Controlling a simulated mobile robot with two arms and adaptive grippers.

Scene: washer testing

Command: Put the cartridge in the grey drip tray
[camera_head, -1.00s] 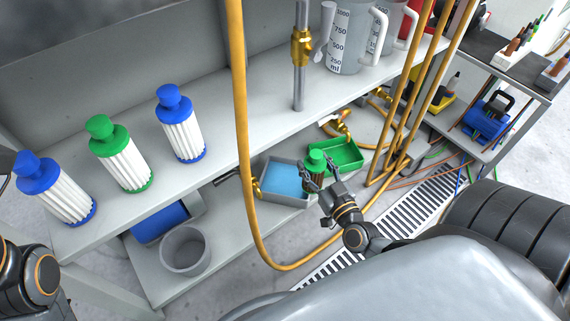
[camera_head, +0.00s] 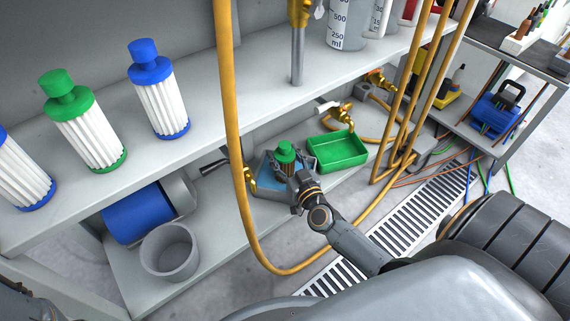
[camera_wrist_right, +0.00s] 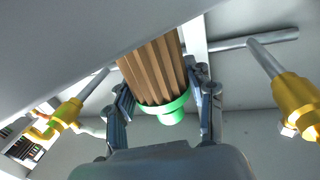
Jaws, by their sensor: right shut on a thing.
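The cartridge (camera_head: 287,168) has a brown pleated body and a green cap. My right gripper (camera_head: 291,177) is shut on it and holds it upright over the grey drip tray (camera_head: 263,191), which has blue inside. The cartridge's lower end is hidden in the head view, so I cannot tell whether it touches the tray. In the right wrist view the cartridge (camera_wrist_right: 152,70) sits between the two fingers of the right gripper (camera_wrist_right: 163,100), with its green end towards the palm.
A green tray (camera_head: 338,151) stands right of the grey one. A yellow hose (camera_head: 232,130) hangs in front on the left. A grey bucket (camera_head: 170,252) and blue cylinder (camera_head: 138,213) are further left. White cartridges (camera_head: 160,100) stand on the shelf above. Brass taps are near the trays.

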